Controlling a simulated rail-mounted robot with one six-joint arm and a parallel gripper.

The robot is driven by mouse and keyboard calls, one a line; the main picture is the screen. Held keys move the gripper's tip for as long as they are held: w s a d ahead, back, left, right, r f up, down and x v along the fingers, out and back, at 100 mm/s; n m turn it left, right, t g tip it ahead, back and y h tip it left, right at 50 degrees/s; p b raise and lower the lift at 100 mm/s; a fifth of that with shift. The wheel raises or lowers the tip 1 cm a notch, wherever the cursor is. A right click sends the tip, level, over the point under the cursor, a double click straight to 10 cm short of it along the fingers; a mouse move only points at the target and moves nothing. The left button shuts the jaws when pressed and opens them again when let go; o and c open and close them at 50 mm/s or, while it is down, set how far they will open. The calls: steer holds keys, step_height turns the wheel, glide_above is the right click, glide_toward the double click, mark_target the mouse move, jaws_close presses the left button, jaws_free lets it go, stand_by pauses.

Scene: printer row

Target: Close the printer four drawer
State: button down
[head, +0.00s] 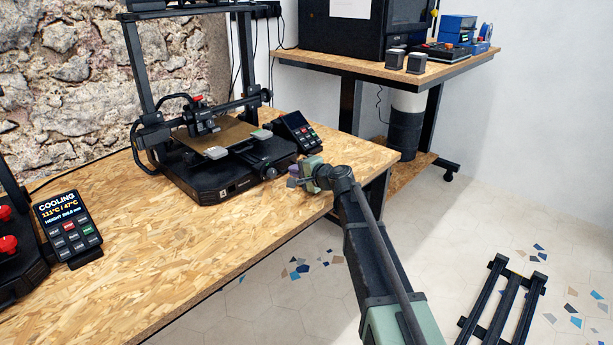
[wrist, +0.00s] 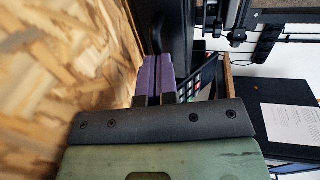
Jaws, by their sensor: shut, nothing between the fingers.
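The printer marked 4 (head: 205,180) stands on the wood-chip table, a black open-frame machine with a tan bed (head: 228,131). Its drawer is not clearly distinguishable in the black front of the base, and I cannot tell how far it is open. My gripper (head: 292,174) is low over the table, just right of the printer's front corner. In the wrist view the purple fingers (wrist: 157,68) are together with nothing between them. They point along the dark printer body (wrist: 180,35); I cannot tell whether they touch it.
A control screen (head: 294,130) stands beside the printer, close behind my gripper. Another screen (head: 68,222) reading COOLING is at the left by a second printer (head: 12,245). The table (head: 190,255) is bare in front. A second table (head: 345,64) stands behind.

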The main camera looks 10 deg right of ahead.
steer(key=shift+w+a+r, duration=0.1)
steer(key=shift+w+a, duration=0.25)
steer(key=shift+w, duration=0.1)
